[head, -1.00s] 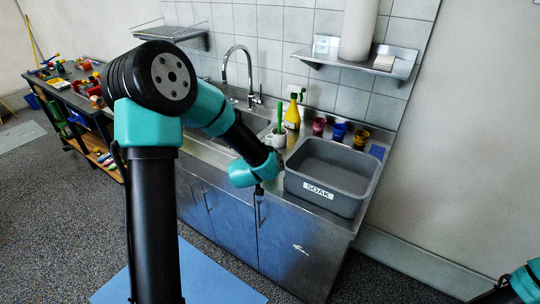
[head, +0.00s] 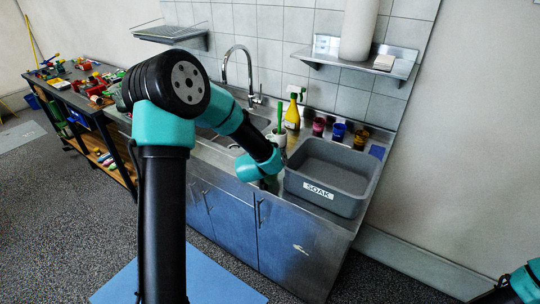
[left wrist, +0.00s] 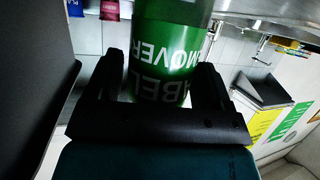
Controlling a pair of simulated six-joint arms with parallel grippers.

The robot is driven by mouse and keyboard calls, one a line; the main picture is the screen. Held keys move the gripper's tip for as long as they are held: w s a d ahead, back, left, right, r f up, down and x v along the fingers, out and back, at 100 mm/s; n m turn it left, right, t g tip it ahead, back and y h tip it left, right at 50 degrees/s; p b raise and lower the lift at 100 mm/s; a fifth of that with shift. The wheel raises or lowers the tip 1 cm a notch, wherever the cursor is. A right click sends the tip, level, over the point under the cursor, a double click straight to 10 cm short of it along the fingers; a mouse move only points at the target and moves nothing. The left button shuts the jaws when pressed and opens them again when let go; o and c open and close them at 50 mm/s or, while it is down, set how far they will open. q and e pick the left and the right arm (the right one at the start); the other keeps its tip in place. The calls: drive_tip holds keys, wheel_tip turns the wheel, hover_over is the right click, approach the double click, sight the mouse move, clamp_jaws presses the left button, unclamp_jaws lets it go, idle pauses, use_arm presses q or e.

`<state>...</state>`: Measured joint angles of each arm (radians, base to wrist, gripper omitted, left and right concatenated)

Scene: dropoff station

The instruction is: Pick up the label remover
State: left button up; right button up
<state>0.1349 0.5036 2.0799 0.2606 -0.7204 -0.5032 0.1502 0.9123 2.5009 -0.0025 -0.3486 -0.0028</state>
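The label remover (left wrist: 165,50) is a green bottle with white lettering, seen upside down and close up in the left wrist view. My left gripper (left wrist: 160,72) has its fingers spread on either side of the bottle. A thin gap seems to show beside the left finger, so I see no firm grip. In the head view my left wrist hangs over the front of the counter, left of the grey bin, and mostly hides the gripper and the bottle. Only part of my right arm shows at the lower right corner, without its gripper.
A grey bin (head: 360,196) marked SOAK stands on the steel counter. Behind are a yellow spray bottle (head: 293,113) and coloured cups, one of them blue (head: 339,132). The sink tap (head: 226,66) is left of them. A wall shelf (head: 402,66) hangs above.

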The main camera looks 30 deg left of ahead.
use_arm(q)
drive_tip(key=c, duration=0.8)
drive_tip(key=shift+r, duration=0.25)
drive_tip(key=shift+r, duration=4.75)
